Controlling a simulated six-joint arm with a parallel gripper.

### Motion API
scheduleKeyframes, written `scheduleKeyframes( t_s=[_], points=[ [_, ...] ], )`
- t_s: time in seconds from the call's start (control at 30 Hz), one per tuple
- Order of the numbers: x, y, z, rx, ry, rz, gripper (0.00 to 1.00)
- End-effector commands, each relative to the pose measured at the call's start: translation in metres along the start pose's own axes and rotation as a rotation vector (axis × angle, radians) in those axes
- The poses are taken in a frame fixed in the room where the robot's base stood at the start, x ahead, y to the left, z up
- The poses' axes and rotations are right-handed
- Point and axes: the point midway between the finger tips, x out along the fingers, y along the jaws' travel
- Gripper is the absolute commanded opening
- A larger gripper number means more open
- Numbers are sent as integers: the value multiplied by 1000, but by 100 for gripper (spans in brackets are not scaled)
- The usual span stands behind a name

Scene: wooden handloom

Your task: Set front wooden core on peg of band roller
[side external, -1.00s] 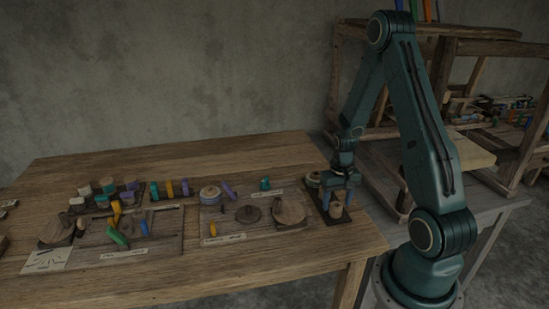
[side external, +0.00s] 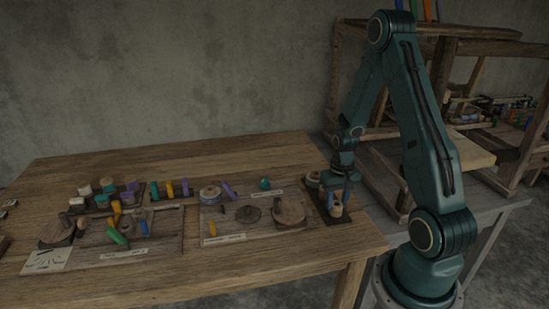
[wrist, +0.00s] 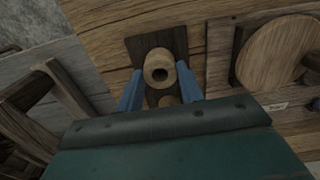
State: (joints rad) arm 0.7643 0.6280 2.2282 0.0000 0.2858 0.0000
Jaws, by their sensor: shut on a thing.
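My gripper (side external: 338,192) is over the dark tray (side external: 318,208) at the right end of the table. Its blue fingers are shut on the front wooden core (side external: 337,210), a pale wooden piece. In the wrist view the core (wrist: 161,70) sits between the fingers (wrist: 160,92), its round hole facing the camera. It appears to be still at the tray. A round wooden disc (side external: 290,212) on the board to the left looks like the band roller. In the wrist view this disc (wrist: 272,52) has a peg at the right edge (wrist: 313,62).
Another core (side external: 313,179) stands at the back of the tray. A dark round disc (side external: 247,214) and a pale roll (side external: 210,193) are on the middle board. Several coloured spools lie farther left. A wooden frame (side external: 455,60) stands behind my arm. The table's back strip is clear.

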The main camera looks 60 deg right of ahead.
Motion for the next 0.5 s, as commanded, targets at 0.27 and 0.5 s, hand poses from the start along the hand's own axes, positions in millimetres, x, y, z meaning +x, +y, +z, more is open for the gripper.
scheduleKeyframes(
  t_s=[0.27,0.5],
  points=[
    [-16,0,0,0,2,0,22],
    [-30,0,0,0,3,0,22]
  ],
)
